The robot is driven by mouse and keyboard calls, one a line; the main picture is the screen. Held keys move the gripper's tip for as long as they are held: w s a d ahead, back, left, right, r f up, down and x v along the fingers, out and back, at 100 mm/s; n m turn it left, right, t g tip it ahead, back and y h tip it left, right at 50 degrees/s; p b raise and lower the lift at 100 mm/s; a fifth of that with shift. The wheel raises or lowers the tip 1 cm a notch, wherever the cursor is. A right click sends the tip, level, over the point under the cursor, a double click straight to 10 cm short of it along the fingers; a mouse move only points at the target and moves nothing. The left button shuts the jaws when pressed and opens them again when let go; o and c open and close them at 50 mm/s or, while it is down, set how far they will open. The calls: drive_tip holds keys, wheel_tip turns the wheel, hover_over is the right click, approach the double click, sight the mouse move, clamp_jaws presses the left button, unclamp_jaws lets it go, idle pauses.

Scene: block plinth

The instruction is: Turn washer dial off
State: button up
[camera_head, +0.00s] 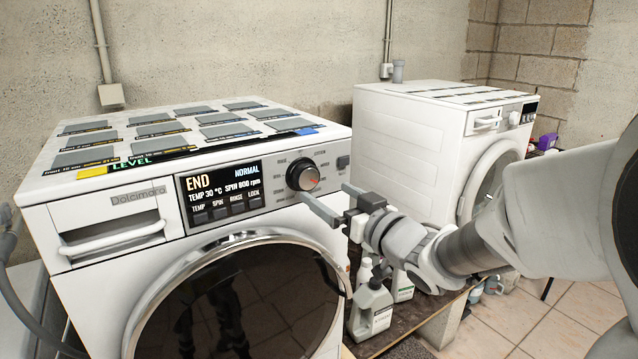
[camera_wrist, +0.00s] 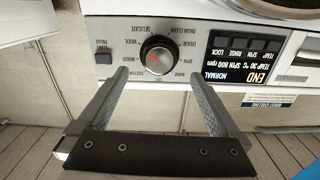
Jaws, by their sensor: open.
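The washer dial (camera_head: 303,175) is a round dark knob with a silver rim and a small red mark. It sits on the front panel of the left washer (camera_head: 100,268), right of the lit display (camera_head: 222,193), which reads END. In the wrist view the dial (camera_wrist: 158,54) lies ahead, roughly between the line of the two fingers. My gripper (camera_head: 325,193) is open and empty, with its tips just short of the panel near the dial. The gripper (camera_wrist: 160,80) does not visibly touch the dial. The dial's exact setting is too small to read.
A second white washer (camera_head: 400,140) stands at the back right. Bottles (camera_head: 372,310) stand on a wooden board between the machines, below my arm. A push button (camera_head: 343,162) is right of the dial. The left washer's round door (camera_head: 340,290) is below the panel.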

sight(309, 181)
drive_tip(key=x, duration=0.7)
drive_tip(key=shift+w+a, duration=0.2)
drive_tip(key=shift+w, duration=0.1)
drive_tip(key=c, duration=1.3)
drive_tip(key=shift+c, duration=0.2)
